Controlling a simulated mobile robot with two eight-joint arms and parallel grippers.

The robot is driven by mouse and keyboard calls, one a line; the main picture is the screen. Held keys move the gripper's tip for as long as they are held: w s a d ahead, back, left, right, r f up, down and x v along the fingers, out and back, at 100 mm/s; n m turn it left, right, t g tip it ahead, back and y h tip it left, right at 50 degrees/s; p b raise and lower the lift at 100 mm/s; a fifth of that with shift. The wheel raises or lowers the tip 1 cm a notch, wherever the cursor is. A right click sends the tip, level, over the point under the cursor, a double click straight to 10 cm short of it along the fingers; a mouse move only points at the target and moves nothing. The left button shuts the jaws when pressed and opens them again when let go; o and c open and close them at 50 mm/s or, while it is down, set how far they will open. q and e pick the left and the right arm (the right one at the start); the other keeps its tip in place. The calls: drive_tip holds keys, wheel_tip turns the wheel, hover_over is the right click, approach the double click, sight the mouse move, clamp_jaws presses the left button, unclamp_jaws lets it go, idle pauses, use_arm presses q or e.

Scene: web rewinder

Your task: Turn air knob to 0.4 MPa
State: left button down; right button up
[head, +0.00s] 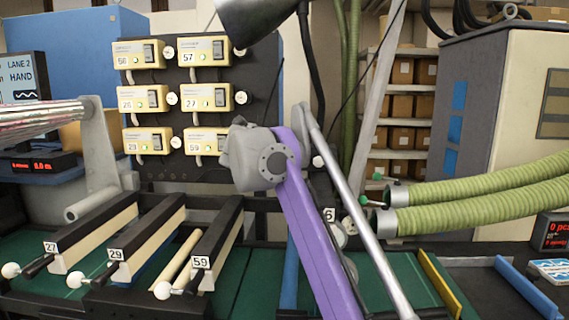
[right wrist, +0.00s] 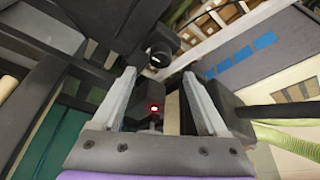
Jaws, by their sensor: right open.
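In the right wrist view my right gripper (right wrist: 159,75) is open, its two pale fingers apart with nothing held between them. A black cylindrical part (right wrist: 160,55), possibly the air knob, is just past the fingertips. A dark block with a red light (right wrist: 154,108) shows between the fingers. No touch is visible. In the head view my purple right arm hides the area behind it, and its fingers cannot be made out there. A round pale gauge-like part (head: 338,234) peeks out beside the arm; its reading is not legible. My left gripper is not in view.
A panel of several yellow controllers (head: 205,98) with white knobs stands behind. Numbered levers (head: 200,262) line the front left. Green ribbed hoses (head: 480,200) cross the right side, by a grey cabinet (head: 475,120). A yellow rail (head: 440,285) edges the green bed.

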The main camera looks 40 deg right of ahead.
drive_tip(key=shift+v, duration=1.35)
drive_tip(key=shift+w, duration=0.1)
drive_tip(key=w+d+f, duration=0.1)
drive_tip(key=w+d, duration=0.1)
drive_tip(key=w+d+f+n+g+h, duration=0.1)
drive_tip(key=w+d, duration=0.1)
drive_tip(key=d, duration=0.1)
drive_tip(key=w+d+f+h, duration=0.1)
drive_tip(key=w+d, duration=0.1)
drive_tip(key=shift+w+d+f+n, duration=0.1)
drive_tip(key=shift+w+d+n, duration=0.05)
drive_tip(key=shift+d+n, duration=0.25)
